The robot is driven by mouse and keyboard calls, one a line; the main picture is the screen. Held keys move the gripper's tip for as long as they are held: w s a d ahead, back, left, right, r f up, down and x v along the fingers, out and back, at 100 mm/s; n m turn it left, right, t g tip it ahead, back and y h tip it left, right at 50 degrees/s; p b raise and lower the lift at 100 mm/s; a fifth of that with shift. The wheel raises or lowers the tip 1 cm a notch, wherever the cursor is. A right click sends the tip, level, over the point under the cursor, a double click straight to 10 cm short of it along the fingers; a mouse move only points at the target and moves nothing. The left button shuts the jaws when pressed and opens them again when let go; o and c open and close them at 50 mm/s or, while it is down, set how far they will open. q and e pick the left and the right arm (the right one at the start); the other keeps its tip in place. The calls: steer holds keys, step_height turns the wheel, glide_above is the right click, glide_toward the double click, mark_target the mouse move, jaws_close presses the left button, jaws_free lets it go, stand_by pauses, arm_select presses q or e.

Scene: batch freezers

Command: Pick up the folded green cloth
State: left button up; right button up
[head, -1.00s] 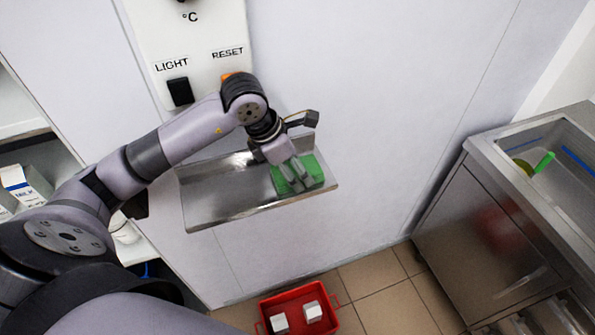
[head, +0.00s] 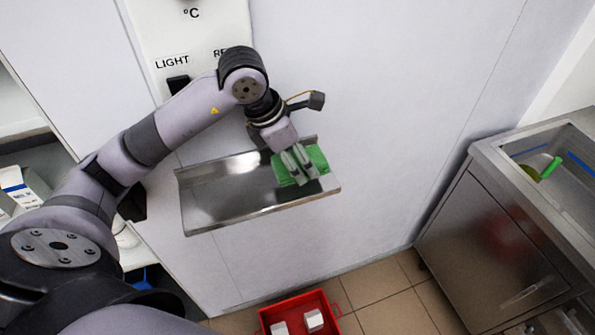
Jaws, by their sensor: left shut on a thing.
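The folded green cloth (head: 320,156) is at the right end of a steel wall shelf (head: 225,195). My left gripper (head: 299,177) points down over the cloth and is shut on it, with green showing on both sides of the fingers. The fingers hide the middle of the cloth. I cannot tell whether the cloth is still touching the shelf. My right gripper is not in the head view.
A red crate (head: 270,317) with white blocks stands on the tiled floor below. A steel sink unit (head: 480,240) with a green-handled tool (head: 551,167) is at the right. White shelves with cartons (head: 22,187) are at the left. The wall panel right of the shelf is bare.

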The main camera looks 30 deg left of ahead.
arm_select(q)
step_height(320, 180, up, 3)
steer(key=shift+w+f+b, duration=0.1)
steer(key=shift+b, duration=0.3)
steer(key=s+d+b, duration=0.5)
steer(key=s+d, duration=0.8)
steer(key=d, duration=0.1)
steer(key=shift+s+d, duration=0.15)
steer(key=shift+d, duration=0.2)
